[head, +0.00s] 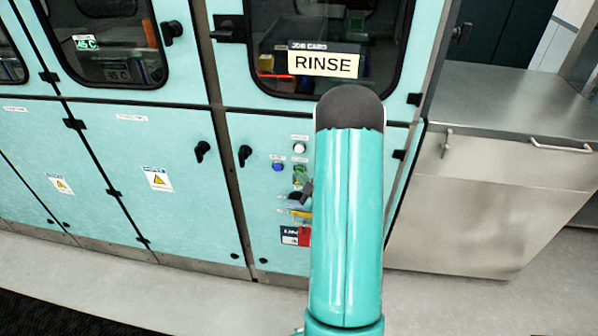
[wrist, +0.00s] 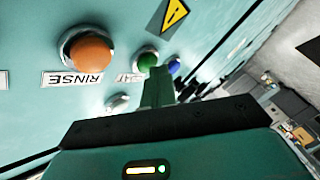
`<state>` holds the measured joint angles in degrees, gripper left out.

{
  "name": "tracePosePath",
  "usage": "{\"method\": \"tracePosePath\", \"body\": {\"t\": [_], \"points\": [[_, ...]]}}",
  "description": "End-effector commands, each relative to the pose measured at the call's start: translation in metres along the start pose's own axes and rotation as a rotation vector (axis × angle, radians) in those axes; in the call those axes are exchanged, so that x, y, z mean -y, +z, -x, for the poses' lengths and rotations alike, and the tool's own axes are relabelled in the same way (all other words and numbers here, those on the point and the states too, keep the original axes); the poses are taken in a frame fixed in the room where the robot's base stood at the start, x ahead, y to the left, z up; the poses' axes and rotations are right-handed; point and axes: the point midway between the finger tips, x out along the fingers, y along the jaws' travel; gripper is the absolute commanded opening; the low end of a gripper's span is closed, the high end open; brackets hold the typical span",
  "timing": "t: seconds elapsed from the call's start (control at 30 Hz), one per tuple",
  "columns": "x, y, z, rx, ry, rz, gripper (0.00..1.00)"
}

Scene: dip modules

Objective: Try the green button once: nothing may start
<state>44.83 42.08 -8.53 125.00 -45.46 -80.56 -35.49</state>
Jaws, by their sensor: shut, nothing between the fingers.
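The green button (head: 299,179) is on the lower turquoise cabinet panel, below a white button (head: 300,148) and right of a blue button (head: 278,167). In the wrist view the green button (wrist: 147,60) sits just beyond my fingertips, with the blue button (wrist: 174,67) beside it. My gripper (wrist: 157,72) is shut and empty, pointing at the green button. I cannot tell whether it touches. In the head view my arm hides most of the gripper. An orange knob (wrist: 86,53) has an upside-down label reading RINSE (wrist: 75,79).
A job card reading RINSE (head: 324,62) hangs on the cabinet window above. Black door handles (head: 203,151) stick out left of the buttons. A steel counter (head: 510,110) stands at right. The floor in front is clear.

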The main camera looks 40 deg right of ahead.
Motion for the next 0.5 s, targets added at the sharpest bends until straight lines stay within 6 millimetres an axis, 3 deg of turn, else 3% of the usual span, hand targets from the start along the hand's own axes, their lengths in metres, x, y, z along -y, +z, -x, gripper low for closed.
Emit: {"method": "tracePosePath", "body": {"t": [0.5], "points": [[0.0074, -0.0074, 0.0104, 0.000, 0.000, 0.001, 0.00]]}}
